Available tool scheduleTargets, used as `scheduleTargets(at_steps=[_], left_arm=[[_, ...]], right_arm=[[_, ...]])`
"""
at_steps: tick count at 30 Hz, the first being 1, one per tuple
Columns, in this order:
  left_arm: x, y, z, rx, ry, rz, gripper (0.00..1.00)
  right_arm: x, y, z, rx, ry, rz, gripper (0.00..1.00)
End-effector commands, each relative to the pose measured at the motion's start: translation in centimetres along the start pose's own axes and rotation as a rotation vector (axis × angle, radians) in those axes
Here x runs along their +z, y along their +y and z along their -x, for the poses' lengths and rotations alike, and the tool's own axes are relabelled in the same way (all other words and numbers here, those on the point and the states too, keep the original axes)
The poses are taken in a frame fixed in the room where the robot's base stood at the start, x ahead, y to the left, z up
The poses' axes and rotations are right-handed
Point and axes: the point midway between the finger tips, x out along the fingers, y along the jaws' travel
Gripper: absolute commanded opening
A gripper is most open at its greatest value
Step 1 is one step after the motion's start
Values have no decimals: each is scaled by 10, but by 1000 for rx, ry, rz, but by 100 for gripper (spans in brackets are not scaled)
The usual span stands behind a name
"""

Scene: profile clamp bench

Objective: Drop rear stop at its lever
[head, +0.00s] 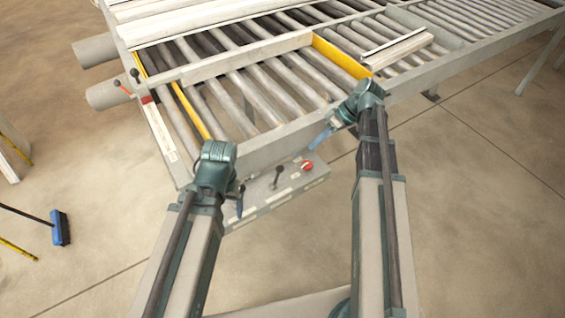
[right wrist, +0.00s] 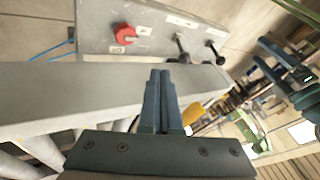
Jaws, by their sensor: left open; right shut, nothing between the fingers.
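The grey lever panel (head: 265,195) hangs below the front rail of the roller bench. It carries a red knob (head: 307,166) and black-knobbed levers (head: 278,172); the panel, knob and two levers (right wrist: 181,47) also show in the right wrist view. My left gripper (head: 239,207) points down at the panel's left end, open, partly hidden by its wrist. My right gripper (head: 322,137) is shut and empty beside the front rail, apart from the levers. Yellow stop plates stand among the rollers, one at left (head: 190,110) and one at right (head: 340,55); I cannot tell which is the rear stop.
The front rail (head: 270,148) runs between the rollers and the panel. A grey profile (head: 250,58) lies across the rollers. Red and black levers (head: 122,86) stand at the bench's left end. A blue broom (head: 60,228) is on the left floor.

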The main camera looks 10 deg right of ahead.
Motion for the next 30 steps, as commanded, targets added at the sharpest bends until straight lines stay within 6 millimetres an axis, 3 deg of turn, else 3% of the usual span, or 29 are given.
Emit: scheduleTargets(at_steps=[6,18,23,30], left_arm=[[0,0,2,0,0,0,84],[0,0,0,0,0,0,84],[-1,1,-13,0,0,0,84],[-3,5,-48,0,0,2,84]], right_arm=[[1,17,20,-14,60,35,0],[1,17,19,-15,63,39,0],[2,18,3,-15,63,40,0],[1,19,-40,-16,62,41,0]])
